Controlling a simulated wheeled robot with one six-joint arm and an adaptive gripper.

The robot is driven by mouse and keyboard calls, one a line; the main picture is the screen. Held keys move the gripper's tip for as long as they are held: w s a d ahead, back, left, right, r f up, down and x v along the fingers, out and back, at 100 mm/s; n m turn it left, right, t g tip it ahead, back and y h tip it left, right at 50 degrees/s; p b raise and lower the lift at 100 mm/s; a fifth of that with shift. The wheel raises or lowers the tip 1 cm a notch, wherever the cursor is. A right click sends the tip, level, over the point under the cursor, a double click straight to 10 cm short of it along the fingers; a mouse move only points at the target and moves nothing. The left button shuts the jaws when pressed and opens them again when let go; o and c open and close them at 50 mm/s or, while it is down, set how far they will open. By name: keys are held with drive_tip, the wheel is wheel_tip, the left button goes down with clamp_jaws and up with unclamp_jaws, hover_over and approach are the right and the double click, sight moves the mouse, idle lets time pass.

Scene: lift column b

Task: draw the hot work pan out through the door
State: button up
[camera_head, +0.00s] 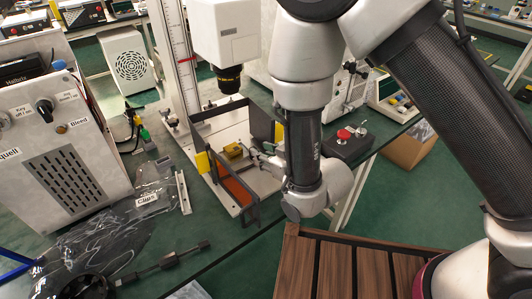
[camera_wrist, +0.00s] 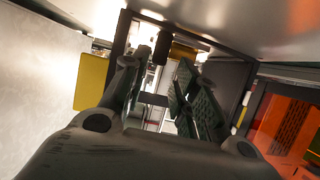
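A small yellow-brass piece (camera_head: 232,151), which may be the work pan or part of it, sits inside a dark-framed enclosure under the machine head. A yellow piece also shows beyond my fingers in the wrist view (camera_wrist: 187,52), with a dark cylindrical part (camera_wrist: 162,46) beside it. My gripper (camera_head: 256,152) reaches into the enclosure from the right, close to the brass piece; my arm hides part of it. In the wrist view my gripper (camera_wrist: 152,82) has its fingers apart. A small dark plate (camera_wrist: 153,99) appears between them; I cannot tell whether they touch it.
A ruled column (camera_head: 180,60) stands behind. A control box (camera_head: 347,145) with red buttons lies right of my arm.

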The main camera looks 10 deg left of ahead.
sight(247, 155)
drive_tip(key=x, duration=0.6)
drive_tip(key=shift+w+a, duration=0.2)
clamp_jaws()
drive_tip(key=shift+r, duration=0.7)
idle(0.4)
